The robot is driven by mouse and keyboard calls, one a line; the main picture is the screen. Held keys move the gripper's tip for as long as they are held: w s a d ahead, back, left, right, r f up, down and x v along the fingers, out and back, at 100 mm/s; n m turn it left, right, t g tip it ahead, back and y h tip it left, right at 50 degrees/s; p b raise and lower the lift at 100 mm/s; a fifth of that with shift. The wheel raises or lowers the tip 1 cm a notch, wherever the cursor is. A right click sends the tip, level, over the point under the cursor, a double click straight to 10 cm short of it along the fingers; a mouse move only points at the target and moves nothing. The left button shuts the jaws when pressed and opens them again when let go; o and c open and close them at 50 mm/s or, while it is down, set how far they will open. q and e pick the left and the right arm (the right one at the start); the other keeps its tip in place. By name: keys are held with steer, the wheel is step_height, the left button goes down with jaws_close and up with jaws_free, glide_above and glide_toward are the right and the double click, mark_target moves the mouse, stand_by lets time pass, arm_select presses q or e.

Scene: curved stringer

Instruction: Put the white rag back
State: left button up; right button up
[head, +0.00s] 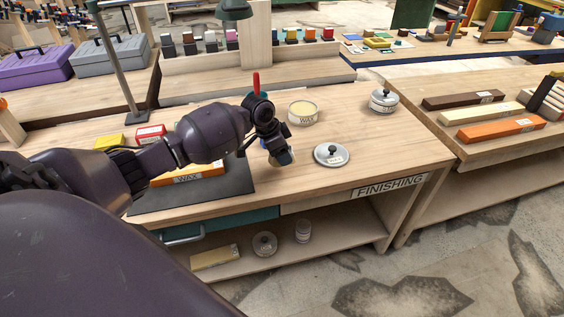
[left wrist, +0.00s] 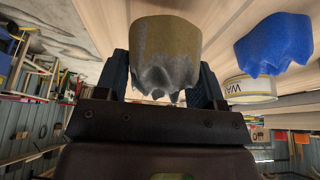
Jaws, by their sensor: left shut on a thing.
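My left gripper (head: 281,157) reaches over the finishing bench (head: 350,135). In the left wrist view (left wrist: 165,75) its fingers are shut on a bunched rag (left wrist: 165,45), olive-tan with a ragged pale grey-white edge. In the head view the rag (head: 283,161) shows only as a small pale patch under the fingers, close to the bench top; I cannot tell whether it touches. A blue rag (left wrist: 275,44) lies beside it in the left wrist view, mostly hidden behind the gripper in the head view. My right gripper is not in view.
An open wax tin (head: 303,112) stands behind the gripper, with a silver lid (head: 332,154) to its right. A lidded tin (head: 383,101) is farther right. An orange wax box (head: 190,176) lies on a dark mat (head: 225,197). The bench's front right is clear.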

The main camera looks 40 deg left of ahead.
mark_target(281, 170)
arm_select(q)
step_height(281, 170, down, 4)
steer(key=shift+f+b, duration=0.1)
steer(key=shift+b, duration=0.2)
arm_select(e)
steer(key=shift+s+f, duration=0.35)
arm_select(q)
steer(key=o, duration=0.4)
steer(key=shift+f, duration=0.1)
steer(key=o, duration=0.4)
steer(key=shift+o, duration=0.2)
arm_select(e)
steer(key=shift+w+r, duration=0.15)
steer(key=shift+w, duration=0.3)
